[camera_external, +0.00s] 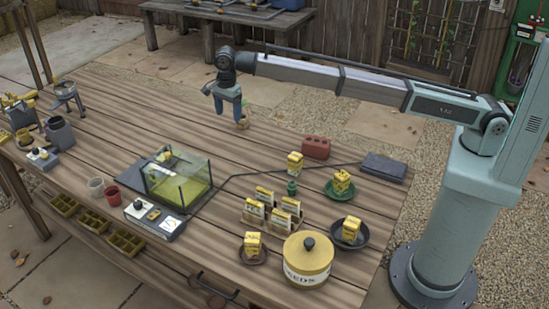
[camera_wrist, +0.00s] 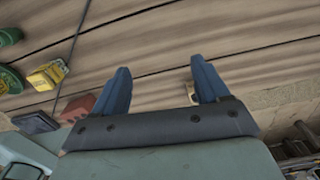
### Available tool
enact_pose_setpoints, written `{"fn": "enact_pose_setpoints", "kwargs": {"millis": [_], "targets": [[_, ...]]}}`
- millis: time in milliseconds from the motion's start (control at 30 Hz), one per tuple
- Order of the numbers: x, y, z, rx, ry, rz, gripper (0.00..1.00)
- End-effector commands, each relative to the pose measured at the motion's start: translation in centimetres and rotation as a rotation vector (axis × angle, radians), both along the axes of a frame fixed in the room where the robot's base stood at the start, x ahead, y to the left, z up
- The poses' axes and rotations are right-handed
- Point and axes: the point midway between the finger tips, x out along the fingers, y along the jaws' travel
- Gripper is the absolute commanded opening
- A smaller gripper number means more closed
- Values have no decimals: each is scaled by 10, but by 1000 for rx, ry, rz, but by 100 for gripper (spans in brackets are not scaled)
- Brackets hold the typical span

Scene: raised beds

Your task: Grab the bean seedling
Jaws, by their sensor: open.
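A small tan pot (camera_external: 243,122) with a bit of green above it stands near the far edge of the table, and it looks like the bean seedling. My gripper (camera_external: 227,107) is open, fingers pointing down, just left of the pot in the external view. I cannot tell whether they touch. In the wrist view both blue fingers of my gripper (camera_wrist: 160,80) are spread apart with bare planks between them. A small pale piece (camera_wrist: 190,93) shows beside the right finger, partly hidden; I cannot tell if it is the pot.
A dark flat box (camera_external: 384,167) with a cable is at the right edge. A glass-sided box (camera_external: 180,178) stands mid-table. The planks left of my gripper are clear.

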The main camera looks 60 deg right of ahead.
Motion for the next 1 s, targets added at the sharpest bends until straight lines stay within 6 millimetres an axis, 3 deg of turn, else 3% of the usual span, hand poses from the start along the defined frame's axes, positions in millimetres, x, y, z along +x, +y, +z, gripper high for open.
{"fn": "enact_pose_setpoints", "kwargs": {"millis": [33, 100, 433, 700, 1000], "targets": [[11, -27, 1, 0, 0, -31, 74], [23, -58, 1, 0, -1, -64, 74], [53, -169, 4, 0, 0, -123, 74], [47, -167, 4, -5, 8, 107, 74], [46, -167, -3, -6, 10, 192, 74]]}}
